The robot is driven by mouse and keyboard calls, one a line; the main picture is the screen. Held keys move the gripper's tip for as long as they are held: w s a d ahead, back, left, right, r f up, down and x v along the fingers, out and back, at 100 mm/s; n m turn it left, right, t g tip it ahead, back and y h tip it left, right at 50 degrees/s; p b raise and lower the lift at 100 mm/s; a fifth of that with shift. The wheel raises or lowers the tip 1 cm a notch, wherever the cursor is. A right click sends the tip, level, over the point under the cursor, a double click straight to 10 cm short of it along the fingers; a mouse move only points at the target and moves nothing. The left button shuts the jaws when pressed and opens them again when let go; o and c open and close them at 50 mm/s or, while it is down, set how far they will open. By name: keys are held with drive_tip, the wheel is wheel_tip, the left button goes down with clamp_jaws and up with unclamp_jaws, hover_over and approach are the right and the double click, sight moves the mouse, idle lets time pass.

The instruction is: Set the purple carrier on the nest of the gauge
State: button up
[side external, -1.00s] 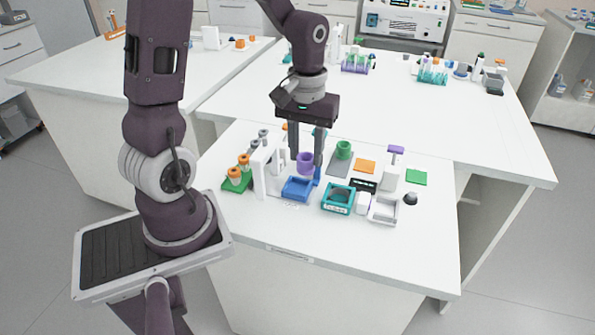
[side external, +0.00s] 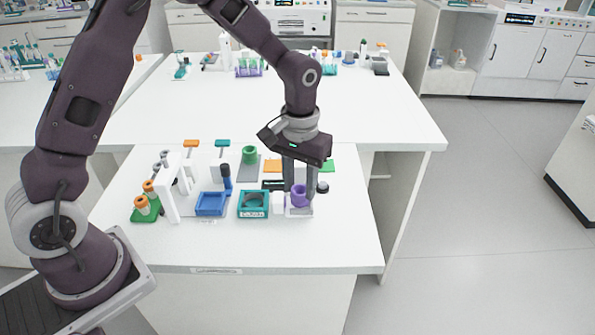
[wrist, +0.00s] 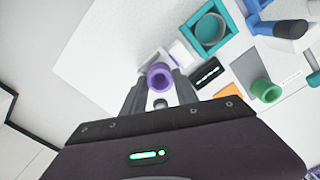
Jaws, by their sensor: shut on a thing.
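The purple carrier (side external: 299,196) is a short open-topped cup. My gripper (side external: 300,189) is shut on it, with one finger on each side. The carrier is upright over the white square nest (side external: 299,213) at the right front of the group of fixtures. I cannot tell whether its base touches the nest. In the wrist view the purple carrier (wrist: 159,76) sits between the fingertips of my gripper (wrist: 160,88). The carrier and fingers hide much of the nest.
A white block (side external: 278,203) stands just left of the nest, and the teal square fixture (side external: 254,204) is beyond it. A blue tray (side external: 210,204), green cup (side external: 250,155), black display (side external: 273,185) and dark knob (side external: 322,187) are nearby. The front of the table is clear.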

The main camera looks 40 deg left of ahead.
drive_tip(key=shift+f, duration=0.4)
drive_tip(key=shift+r, duration=0.2)
idle(0.3)
drive_tip(key=shift+f, duration=0.2)
drive_tip(key=shift+f, duration=0.15)
drive_tip(key=o, duration=1.1)
drive_tip(key=shift+o, duration=0.2)
drive_tip(key=shift+a, duration=0.2)
